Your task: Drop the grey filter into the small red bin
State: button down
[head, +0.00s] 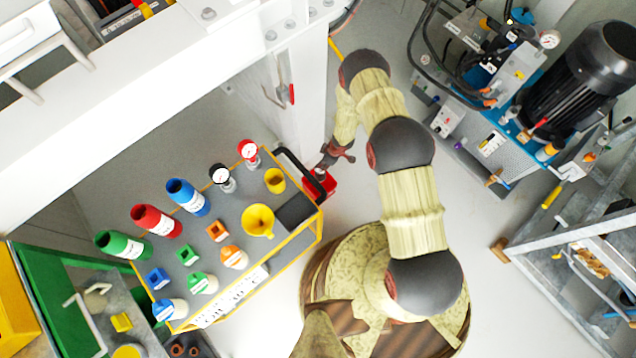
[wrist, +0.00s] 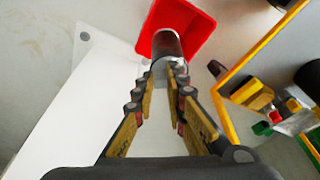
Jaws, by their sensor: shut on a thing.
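My gripper (head: 330,160) reaches down beside the right end of the cart, next to the small red bin (head: 330,187). In the wrist view my gripper's fingers (wrist: 163,78) are shut on the grey filter (wrist: 167,45), a short metallic cylinder. The filter's far end overlaps the opening of the red bin, which also shows in the wrist view (wrist: 202,30). In the head view the filter (head: 319,173) is small and partly hidden by my gripper, over the bin. I cannot tell how high the filter is above the bin's bottom.
The cart (head: 300,243) has a yellow frame and carries bottles, gauges, a yellow funnel (head: 258,221) and coloured blocks. A white column (head: 306,90) stands behind the bin. A pump unit with a black motor (head: 575,85) stands at right.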

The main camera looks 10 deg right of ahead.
jog(key=shift+f, duration=0.35)
jog(key=c, duration=1.8)
grip_release()
jog(key=shift+c, duration=0.2)
jog(key=shift+o, duration=0.5)
jog(key=shift+r, duration=0.1)
jog(key=v, duration=1.1)
jog(key=shift+d+r, duration=0.2)
jog(key=shift+r, duration=0.2)
